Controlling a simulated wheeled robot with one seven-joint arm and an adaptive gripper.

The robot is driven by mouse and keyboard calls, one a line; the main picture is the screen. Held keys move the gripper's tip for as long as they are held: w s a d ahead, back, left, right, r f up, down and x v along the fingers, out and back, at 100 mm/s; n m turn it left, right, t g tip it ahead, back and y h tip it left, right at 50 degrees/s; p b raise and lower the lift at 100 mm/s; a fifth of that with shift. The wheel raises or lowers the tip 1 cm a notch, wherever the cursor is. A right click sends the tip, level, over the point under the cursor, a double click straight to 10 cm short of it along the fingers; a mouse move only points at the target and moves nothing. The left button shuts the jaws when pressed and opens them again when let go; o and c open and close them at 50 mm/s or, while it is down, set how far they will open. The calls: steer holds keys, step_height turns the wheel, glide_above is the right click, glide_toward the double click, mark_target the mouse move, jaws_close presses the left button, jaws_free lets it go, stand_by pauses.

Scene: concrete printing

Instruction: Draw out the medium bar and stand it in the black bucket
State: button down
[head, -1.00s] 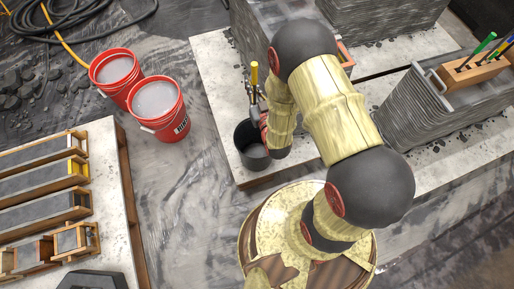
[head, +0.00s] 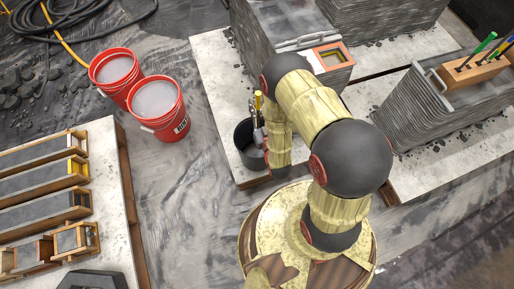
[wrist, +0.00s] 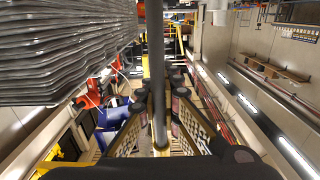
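The medium bar, a thin rod with a yellow end (head: 258,98), stands close to upright at the black bucket (head: 241,147), with its yellow end up. In the wrist view its dark grey shaft (wrist: 155,55) runs down the middle between my fingers. My gripper (head: 258,125) is low over the bucket's right side, and its fingertips closely flank the bar on both sides, seemingly shut on it. The bar's lower end is hidden, so I cannot tell whether it touches the bucket floor.
A wooden rack (head: 478,72) at right holds several rods, one green-ended. A layered grey printed block (head: 300,60) stands just behind the bucket. Two red buckets (head: 160,108) (head: 113,72) stand left on the floor. A pallet with long moulds (head: 40,185) lies at far left.

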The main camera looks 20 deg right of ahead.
steer(key=shift+w, duration=0.1)
steer(key=shift+w, duration=0.8)
